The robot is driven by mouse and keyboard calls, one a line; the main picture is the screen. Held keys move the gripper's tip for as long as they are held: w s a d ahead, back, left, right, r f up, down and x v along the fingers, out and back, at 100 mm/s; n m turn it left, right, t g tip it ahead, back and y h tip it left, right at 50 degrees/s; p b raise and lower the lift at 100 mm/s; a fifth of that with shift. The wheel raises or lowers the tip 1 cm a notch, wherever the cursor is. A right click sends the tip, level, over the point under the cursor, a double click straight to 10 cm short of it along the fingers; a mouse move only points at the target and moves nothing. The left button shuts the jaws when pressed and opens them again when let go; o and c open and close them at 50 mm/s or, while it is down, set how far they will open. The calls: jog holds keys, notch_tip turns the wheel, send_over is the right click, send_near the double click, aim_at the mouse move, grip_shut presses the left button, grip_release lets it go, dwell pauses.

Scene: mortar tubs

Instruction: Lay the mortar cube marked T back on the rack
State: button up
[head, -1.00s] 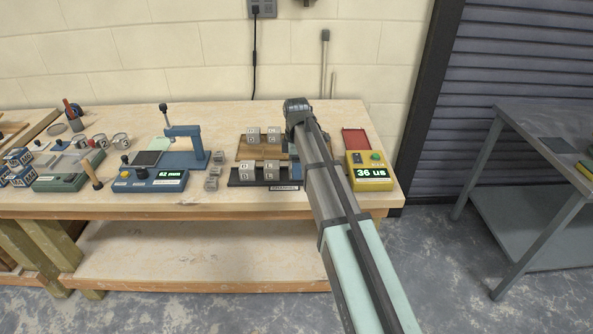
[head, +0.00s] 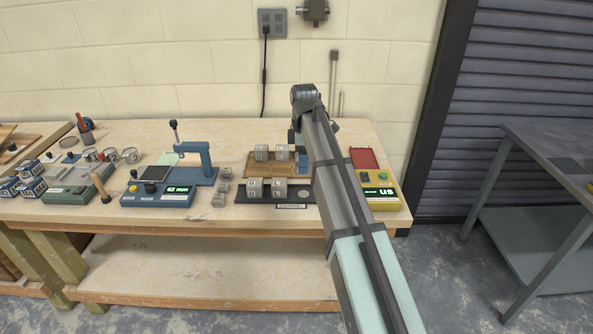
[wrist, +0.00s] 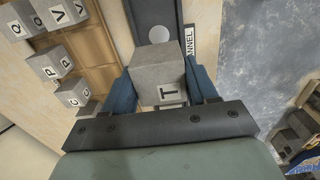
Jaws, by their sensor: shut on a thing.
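The grey mortar cube marked T (wrist: 158,72) is held between the blue fingers of my gripper (wrist: 163,82) in the wrist view. The letter faces the camera. The dark rack (wrist: 153,12), with a pale round spot and a white label, shows beyond the cube; whether they touch I cannot tell. In the head view this dark rack (head: 262,197) lies at the bench front with several cubes on its left part. A wooden rack (wrist: 97,50) with several lettered cubes is beside it, and behind it in the head view. My arm hides the held cube in the head view.
A yellow meter (head: 381,199) and a red tray (head: 363,158) stand right of my arm. A blue press-like gauge (head: 160,190) and small loose cubes (head: 220,192) lie to the left. Little bare bench shows between these and the racks.

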jog(key=w+a, duration=0.4)
jog(key=w, duration=0.3)
jog(key=w+a, duration=0.4)
jog(key=w, duration=0.3)
jog(key=shift+s+d+f, duration=0.1)
jog(key=shift+f, duration=2.3)
jog(key=shift+s+d+f, duration=0.1)
jog(key=shift+f, duration=2.25)
jog(key=o, duration=0.8)
jog(key=shift+f, duration=0.15)
jog(key=shift+o, duration=0.8)
notch_tip(320, 180, up, 12)
jog(key=shift+r, duration=0.2)
